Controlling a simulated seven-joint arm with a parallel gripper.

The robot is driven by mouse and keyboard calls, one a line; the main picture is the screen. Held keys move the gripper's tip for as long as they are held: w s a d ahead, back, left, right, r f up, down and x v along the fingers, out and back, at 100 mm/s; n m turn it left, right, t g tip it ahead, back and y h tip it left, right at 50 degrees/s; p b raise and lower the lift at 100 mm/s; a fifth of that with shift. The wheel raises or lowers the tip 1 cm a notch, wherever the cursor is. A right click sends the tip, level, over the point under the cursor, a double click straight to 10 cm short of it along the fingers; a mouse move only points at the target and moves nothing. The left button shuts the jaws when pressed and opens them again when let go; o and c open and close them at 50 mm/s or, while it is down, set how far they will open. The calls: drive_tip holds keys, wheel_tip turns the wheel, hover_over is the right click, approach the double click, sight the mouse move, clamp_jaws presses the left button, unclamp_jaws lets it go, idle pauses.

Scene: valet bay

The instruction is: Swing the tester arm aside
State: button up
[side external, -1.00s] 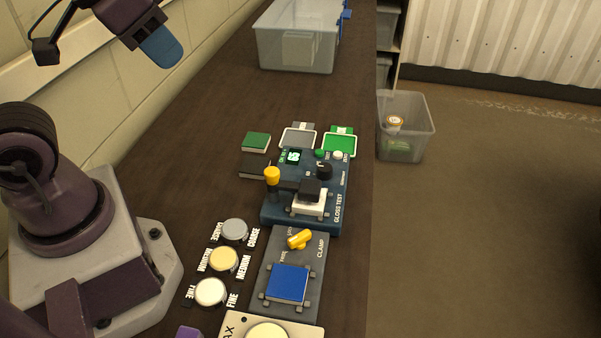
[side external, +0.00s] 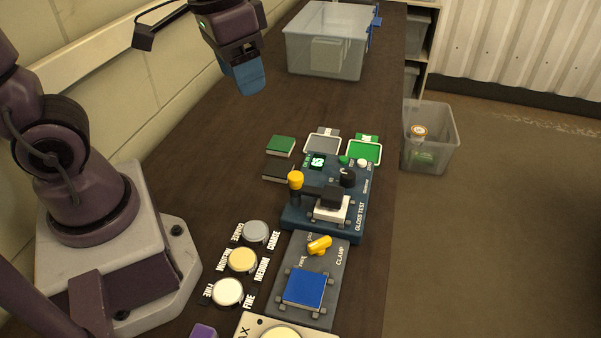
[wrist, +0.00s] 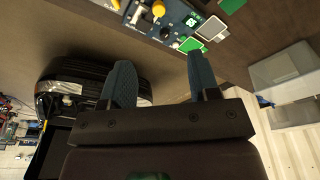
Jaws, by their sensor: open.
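The gloss tester (side external: 353,224) is a dark blue box on the bench, labelled GLOSS TEST. Its black tester arm (side external: 316,191) runs from a post with a yellow knob (side external: 296,179) to a black head over a white block (side external: 328,212). In the wrist view the tester (wrist: 172,27) is at the top edge, partly cut off, with the yellow knob (wrist: 158,9) showing. My gripper (side external: 249,82) is above the bench, behind and left of the tester, well apart from it. Its two blue fingers (wrist: 161,82) are spread and empty in the wrist view.
Green pads and framed cards (side external: 364,152) lie behind the tester. A clamp plate with a blue block (side external: 305,289) is in front of it. Round coarse, medium and fine pads (side external: 242,260) are at its left. A clear bin (side external: 325,50) stands at the back; another (side external: 430,140) is beyond the bench edge.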

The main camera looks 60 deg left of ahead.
sight(296, 175)
drive_tip(key=w+d+f+g, duration=0.1)
drive_tip(key=w+f+g, duration=0.6)
drive_tip(key=w+f, duration=0.5)
drive_tip(key=x, duration=1)
drive_tip(key=shift+w+f, duration=0.1)
drive_tip(key=shift+f, duration=0.35)
clamp_jaws()
